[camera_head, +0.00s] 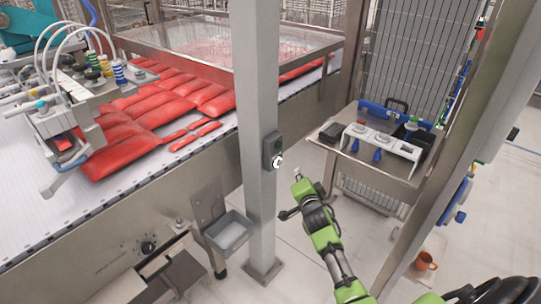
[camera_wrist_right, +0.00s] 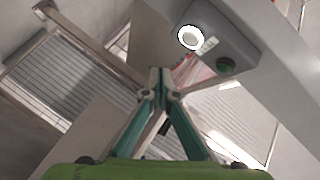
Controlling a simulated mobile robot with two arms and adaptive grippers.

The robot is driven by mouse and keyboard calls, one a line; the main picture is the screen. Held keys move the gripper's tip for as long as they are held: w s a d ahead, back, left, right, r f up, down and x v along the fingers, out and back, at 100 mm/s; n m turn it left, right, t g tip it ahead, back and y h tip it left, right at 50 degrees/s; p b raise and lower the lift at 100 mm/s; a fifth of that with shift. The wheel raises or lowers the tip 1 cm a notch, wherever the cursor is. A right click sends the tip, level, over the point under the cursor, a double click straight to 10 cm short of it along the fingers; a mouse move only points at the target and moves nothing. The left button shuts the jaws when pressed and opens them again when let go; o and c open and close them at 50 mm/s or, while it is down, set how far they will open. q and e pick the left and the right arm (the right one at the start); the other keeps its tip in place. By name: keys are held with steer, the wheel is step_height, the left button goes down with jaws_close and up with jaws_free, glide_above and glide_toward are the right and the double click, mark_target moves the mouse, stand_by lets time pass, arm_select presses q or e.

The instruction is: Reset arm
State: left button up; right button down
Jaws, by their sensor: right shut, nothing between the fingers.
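My right arm (camera_head: 325,240), green and dark grey, reaches up from the bottom right in the head view. My right gripper (camera_head: 297,176) is shut and empty, just to the right of the steel post (camera_head: 257,100). In the right wrist view the gripper's teal fingers (camera_wrist_right: 160,75) meet at their tips. A grey button box (camera_head: 272,150) is fixed to the post, a little above and left of the fingertips. In the wrist view the box carries a white-ringed button (camera_wrist_right: 190,37) and a green button (camera_wrist_right: 226,65). The fingertips look apart from both. My left gripper is not in view.
A conveyor (camera_head: 200,155) with red packs (camera_head: 140,125) and a suction tool (camera_head: 75,95) lies left of the post. A grey bin (camera_head: 229,232) hangs near the post's foot. A steel cart (camera_head: 375,172) stands at right. An orange mug (camera_head: 425,262) is on the floor.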

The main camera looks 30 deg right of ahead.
steer(key=s+a+f+n+g+y, duration=0.15)
steer(key=s+a+f+n, duration=0.35)
steer(key=f, duration=0.6)
steer(key=s+a+f+n+g+y, duration=0.1)
steer(key=s+a+f+g, duration=0.2)
steer(key=s+f, duration=0.65)
steer(key=s+a+f+n+g+y, duration=0.25)
steer(key=s+a+f, duration=0.2)
steer(key=f, duration=0.75)
steer(key=s+a+f+n+g, duration=0.2)
steer(key=s+f, duration=0.3)
steer(key=s, duration=0.8)
steer(key=s+a+f+n+g, duration=0.2)
steer(key=s+f, duration=0.4)
steer(key=s, duration=0.7)
steer(key=s+a+f+n+g, duration=0.2)
steer(key=s+f+n, duration=0.3)
steer(key=s, duration=0.8)
steer(key=shift+a+f+n+y, duration=0.3)
steer(key=shift+a+n+y, duration=0.1)
steer(key=shift+a+n, duration=0.2)
